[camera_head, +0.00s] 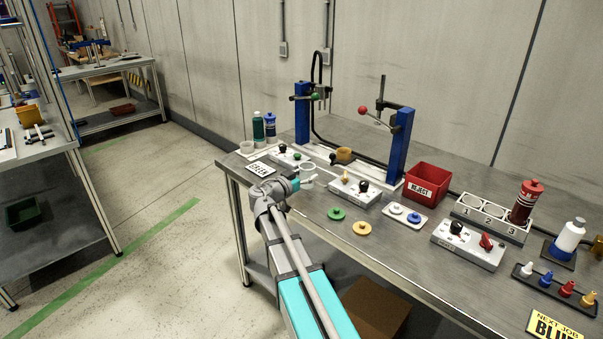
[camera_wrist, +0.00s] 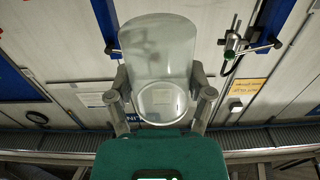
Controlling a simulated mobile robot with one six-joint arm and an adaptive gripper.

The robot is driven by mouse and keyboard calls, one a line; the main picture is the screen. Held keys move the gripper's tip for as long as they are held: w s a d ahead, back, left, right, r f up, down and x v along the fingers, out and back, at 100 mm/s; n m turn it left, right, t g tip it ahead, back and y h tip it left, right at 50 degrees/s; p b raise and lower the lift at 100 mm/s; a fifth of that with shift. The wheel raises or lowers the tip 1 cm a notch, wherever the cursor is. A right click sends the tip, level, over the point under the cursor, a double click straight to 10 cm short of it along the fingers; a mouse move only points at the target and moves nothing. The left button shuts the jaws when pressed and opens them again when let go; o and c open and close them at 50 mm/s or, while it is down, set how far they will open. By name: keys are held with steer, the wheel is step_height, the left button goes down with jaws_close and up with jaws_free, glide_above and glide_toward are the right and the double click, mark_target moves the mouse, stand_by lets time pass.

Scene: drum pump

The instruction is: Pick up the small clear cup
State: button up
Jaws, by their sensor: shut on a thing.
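The small clear cup (camera_wrist: 158,50) fills the middle of the wrist view, between the two fingers of my gripper (camera_wrist: 157,88). The fingers press on it from both sides, and its round end shows near them. In the head view the cup (camera_head: 308,168) is a small pale shape at the tip of my gripper (camera_head: 302,181), over the left front part of the bench. Whether it touches the bench top is hard to tell.
A pale cup (camera_head: 247,148) stands at the bench's left end near green and blue bottles. The blue-posted frame (camera_head: 302,117) rises behind my gripper. A switch box (camera_head: 354,191), coloured discs and the red REJECT bin (camera_head: 427,184) lie to the right.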

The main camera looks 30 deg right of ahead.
steer(key=s+a+r+p, duration=0.1)
steer(key=s+r+p, duration=0.3)
steer(key=s, duration=0.6)
steer(key=shift+s+a+r+p, duration=0.2)
steer(key=shift+r+p, duration=0.15)
steer(key=shift+r, duration=0.45)
step_height(320, 180, up, 7)
steer(key=p, duration=0.7)
steer(key=shift+w+r, duration=0.2)
steer(key=shift+w, duration=0.05)
steer(key=shift+s, duration=0.15)
stand_by(0.6)
